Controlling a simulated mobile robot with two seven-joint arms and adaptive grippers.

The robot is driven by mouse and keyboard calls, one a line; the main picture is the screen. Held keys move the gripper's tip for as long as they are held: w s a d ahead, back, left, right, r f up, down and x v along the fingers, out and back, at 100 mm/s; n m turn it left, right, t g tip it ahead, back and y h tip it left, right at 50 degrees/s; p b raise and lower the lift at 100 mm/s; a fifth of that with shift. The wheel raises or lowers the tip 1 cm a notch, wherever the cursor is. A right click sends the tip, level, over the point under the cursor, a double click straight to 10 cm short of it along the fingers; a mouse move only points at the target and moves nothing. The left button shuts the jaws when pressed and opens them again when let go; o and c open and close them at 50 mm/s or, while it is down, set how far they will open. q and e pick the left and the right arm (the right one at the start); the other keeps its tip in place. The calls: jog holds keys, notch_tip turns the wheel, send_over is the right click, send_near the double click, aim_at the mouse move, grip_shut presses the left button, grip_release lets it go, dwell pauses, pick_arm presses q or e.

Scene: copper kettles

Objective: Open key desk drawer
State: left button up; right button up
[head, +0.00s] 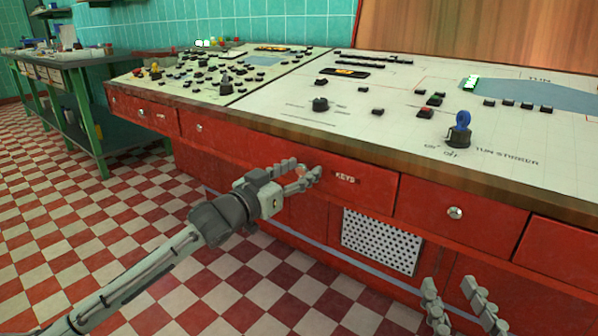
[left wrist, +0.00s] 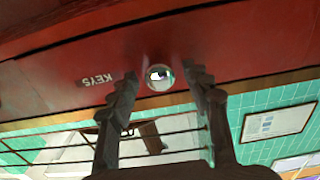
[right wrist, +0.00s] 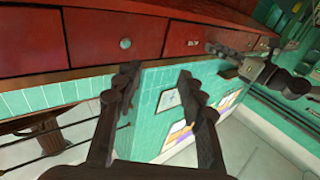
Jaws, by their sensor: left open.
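The key drawer (head: 372,190) is a red desk drawer with a "KEYS" label, and its front looks flush with the desk. In the left wrist view its red front (left wrist: 120,52) fills the upper part, upside down, with a round shiny knob (left wrist: 159,77). My left gripper (head: 308,176) is at the drawer's left half. In the left wrist view its open fingers (left wrist: 158,88) stand on either side of the knob; contact cannot be told. The knob is mostly hidden by the fingers in the head view. My right gripper (head: 449,288) is open and empty, low in front of the desk.
A control panel (head: 400,75) with buttons and a blue-topped knob (head: 460,128) covers the desk top. Another red drawer with a round knob (head: 455,212) is to the right. A white perforated grille (head: 380,240) is below. Checkered floor (head: 90,215) lies open at left.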

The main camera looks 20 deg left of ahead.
pick_arm(q)
grip_shut()
dwell(0.3)
jog(key=shift+s, duration=0.1)
pick_arm(e)
jog(key=shift+f, duration=0.1)
